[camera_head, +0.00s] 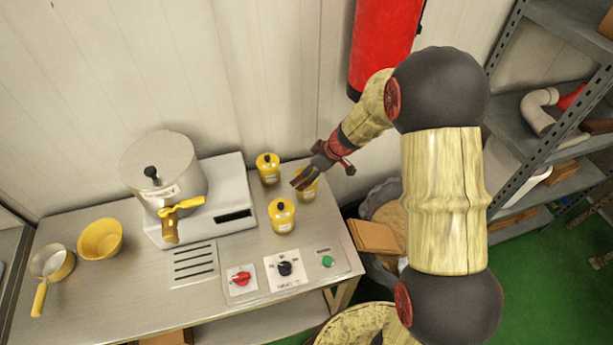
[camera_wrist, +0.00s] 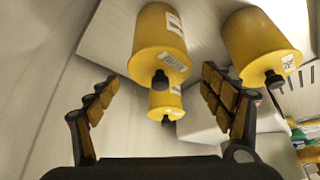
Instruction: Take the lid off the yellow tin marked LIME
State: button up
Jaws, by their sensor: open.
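Three yellow tins with black-knobbed lids stand at the right end of the steel counter: a back tin (camera_head: 268,170), a front tin (camera_head: 282,218) and a right tin (camera_head: 311,190) partly covered by my gripper. Their labels are too small to read, so I cannot tell which is LIME. My gripper (camera_head: 299,181) is at the right tin's top. In the wrist view, which looks upside down, my gripper (camera_wrist: 160,80) is open, its fingers apart on either side of the nearest tin's knob (camera_wrist: 160,79). Contact is unclear. Another tin (camera_wrist: 258,45) is at the right, a farther one (camera_wrist: 164,103) behind.
A lidded kettle (camera_head: 160,165) with a yellow tap stands on a white base (camera_head: 230,180) left of the tins. Control knobs (camera_head: 284,268) line the front. The wall is close behind.

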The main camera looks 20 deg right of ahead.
jog(key=shift+c, duration=0.3)
jog(key=c, duration=0.9)
jog(key=shift+r, duration=0.15)
jog(key=shift+r, duration=0.2)
notch_tip(320, 180, up, 3)
jog(key=shift+s+r, duration=0.1)
jog(key=shift+s, duration=0.05)
jog(key=shift+s+d+r, duration=0.65)
jog(key=shift+s+r, duration=1.4)
jog(key=shift+s, duration=0.15)
jog(key=shift+s+d+r, duration=0.6)
jog(key=shift+s+r, duration=1.4)
jog(key=shift+s, duration=0.2)
jog(key=shift+s+d+r, duration=0.65)
jog(key=shift+s+r, duration=1.4)
jog(key=shift+s, duration=0.15)
